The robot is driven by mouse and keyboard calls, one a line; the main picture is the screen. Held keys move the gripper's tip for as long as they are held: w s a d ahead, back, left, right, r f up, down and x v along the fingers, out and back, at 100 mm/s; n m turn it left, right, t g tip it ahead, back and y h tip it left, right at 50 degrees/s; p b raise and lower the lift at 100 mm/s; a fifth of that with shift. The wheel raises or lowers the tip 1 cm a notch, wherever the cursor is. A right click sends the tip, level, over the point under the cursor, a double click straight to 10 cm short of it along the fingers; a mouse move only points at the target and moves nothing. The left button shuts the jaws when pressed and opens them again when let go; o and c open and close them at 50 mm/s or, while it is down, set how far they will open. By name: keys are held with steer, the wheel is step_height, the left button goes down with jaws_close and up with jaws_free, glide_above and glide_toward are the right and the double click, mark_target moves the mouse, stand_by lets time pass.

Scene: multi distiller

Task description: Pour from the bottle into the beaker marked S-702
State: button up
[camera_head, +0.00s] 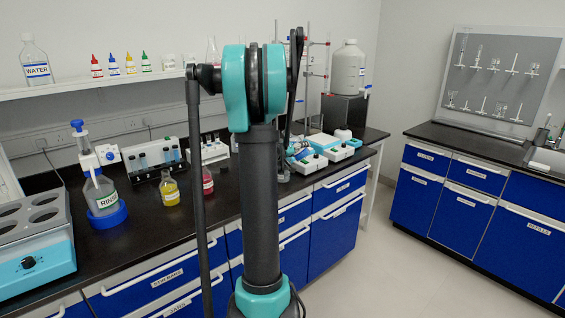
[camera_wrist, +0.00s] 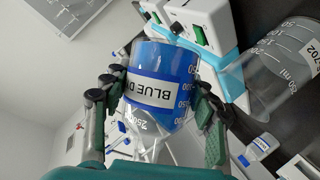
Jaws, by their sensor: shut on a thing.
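In the wrist view my gripper (camera_wrist: 158,104) is shut on a clear bottle (camera_wrist: 163,62) of blue liquid. Its white label starts "BLUE D"; the rest is hidden at the edge. One finger is on each side. In the head view my arm hides most of this area.
A yellow bottle (camera_head: 170,190), a red bottle (camera_head: 207,181) and a RINSE bottle (camera_head: 101,193) stand to the left. A grey-blue bath (camera_head: 32,262) fills the left end. A shelf (camera_head: 100,88) runs above; the floor is clear.

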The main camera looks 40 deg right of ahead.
steer(key=shift+s+d+n, duration=0.1)
steer(key=shift+s+n, duration=0.05)
steer(key=shift+n, duration=0.35)
steer(key=shift+s+d+n+h+p, duration=0.25)
steer(key=shift+s+n+h+p, duration=0.1)
steer(key=shift+n+h, duration=0.3)
stand_by(2.0)
steer(key=shift+s+d+f+n+g+h+p, duration=0.1)
steer(key=shift+f+n+g+h+p, duration=0.1)
steer(key=shift+f+n, duration=0.25)
steer(key=shift+s+d+f+n+g+h+p, duration=0.15)
steer(key=shift+f+n, duration=0.15)
steer(key=shift+f, duration=0.25)
stand_by(1.5)
steer(key=shift+s+n+h+p, duration=0.1)
steer(key=shift+n+h+p, duration=0.2)
steer(key=shift+n, duration=0.4)
stand_by(1.6)
